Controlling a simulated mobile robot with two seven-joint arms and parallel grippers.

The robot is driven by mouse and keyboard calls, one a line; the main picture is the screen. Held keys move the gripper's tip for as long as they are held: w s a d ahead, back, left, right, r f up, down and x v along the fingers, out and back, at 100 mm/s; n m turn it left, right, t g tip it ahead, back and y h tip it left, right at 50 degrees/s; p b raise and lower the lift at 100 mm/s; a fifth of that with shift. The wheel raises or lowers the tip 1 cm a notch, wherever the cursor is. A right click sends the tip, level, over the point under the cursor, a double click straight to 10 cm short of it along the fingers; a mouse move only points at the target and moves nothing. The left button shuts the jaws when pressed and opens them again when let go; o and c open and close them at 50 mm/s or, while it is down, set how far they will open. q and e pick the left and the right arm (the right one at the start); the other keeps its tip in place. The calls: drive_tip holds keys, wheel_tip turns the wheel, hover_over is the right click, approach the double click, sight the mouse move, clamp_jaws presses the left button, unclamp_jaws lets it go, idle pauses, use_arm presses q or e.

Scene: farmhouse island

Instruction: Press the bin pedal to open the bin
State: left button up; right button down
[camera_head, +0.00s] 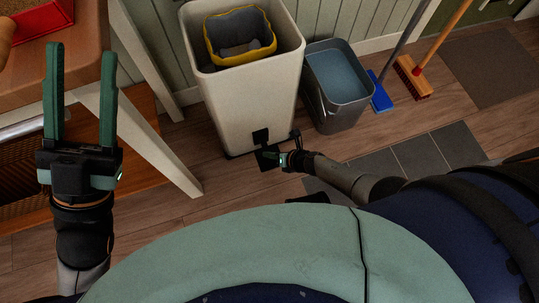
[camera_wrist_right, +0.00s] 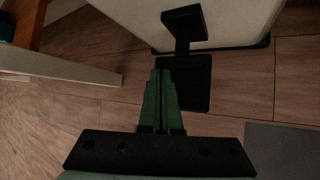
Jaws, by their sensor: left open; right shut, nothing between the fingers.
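The tall cream bin (camera_head: 245,105) stands upright on the floor at the upper middle of the head view. Its top looks open, and a grey container with a yellow rim (camera_head: 212,40) shows inside. No lid can be made out. The black pedal (camera_wrist_right: 185,88) sticks out low at the bin's foot, below a black upright piece (camera_wrist_right: 183,24). My right gripper (camera_wrist_right: 160,72) is shut and empty, its fingertips over the pedal's left part; I cannot tell whether they touch it. It also shows at the pedal in the head view (camera_head: 270,153). My left gripper (camera_head: 80,52) is open and empty at the left.
A grey bucket (camera_head: 325,110) stands just right of the bin. A blue mop (camera_head: 381,95) and a broom (camera_head: 412,78) lean further right. A wooden table with a white leg (camera_head: 150,150) is at the left. Grey mats (camera_head: 440,148) lie on the wooden floor.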

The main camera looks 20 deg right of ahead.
sight(269, 160)
wheel_tip(269, 160, up, 4)
drive_tip(key=p, duration=0.3)
use_arm(q)
wheel_tip(269, 160, up, 4)
drive_tip(key=shift+f, duration=0.1)
idle(1.8)
drive_tip(key=shift+s+a+r+t+p, duration=0.15)
drive_tip(key=shift+a+r+p, duration=0.25)
drive_tip(key=shift+r, duration=0.2)
drive_tip(key=shift+s+a+r+t+p, duration=0.15)
drive_tip(key=shift+a+r+p, duration=0.15)
drive_tip(key=shift+r, duration=0.3)
use_arm(e)
drive_tip(key=r+m, duration=0.1)
drive_tip(key=m, duration=0.4)
drive_tip(key=r+m, duration=0.1)
drive_tip(key=m, duration=0.5)
drive_tip(key=d+r+m, duration=0.1)
drive_tip(key=m, duration=0.5)
drive_tip(key=shift+w+d+r+g+y, duration=0.1)
drive_tip(key=shift+w+r+g+y, duration=0.1)
drive_tip(key=shift+r+g+y, duration=0.15)
use_arm(q)
drive_tip(key=shift+w+d+f, duration=0.1)
